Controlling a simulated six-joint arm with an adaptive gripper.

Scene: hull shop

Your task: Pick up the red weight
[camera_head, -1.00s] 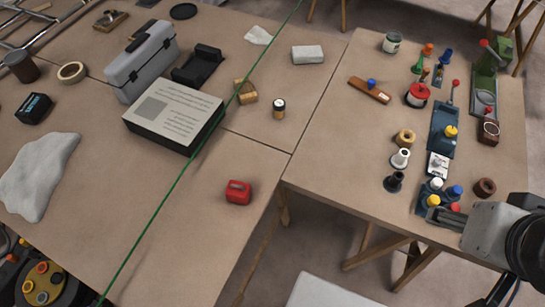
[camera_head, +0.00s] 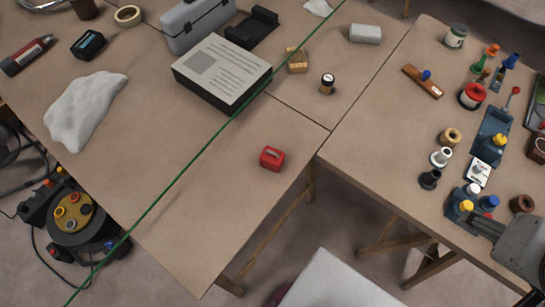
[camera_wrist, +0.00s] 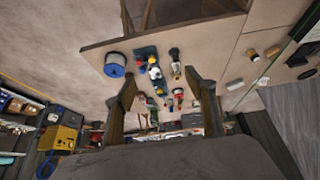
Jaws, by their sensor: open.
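The red weight (camera_head: 271,158) is a small red block with a handle on top. It stands on the brown table (camera_head: 220,185), near that table's right edge, in the head view. My gripper (camera_head: 484,228) is at the right edge of the head view, over the right-hand table and well to the right of the weight. In the wrist view, the two fingers of my gripper (camera_wrist: 164,92) stand wide apart with nothing held between them. I cannot make out the red weight in the wrist view.
A green line (camera_head: 190,162) crosses the left table, left of the weight. A printed box (camera_head: 222,72) lies behind it. The right table (camera_head: 370,150) holds several small fittings near my gripper. A gap separates the tables at the front. The surface around the weight is clear.

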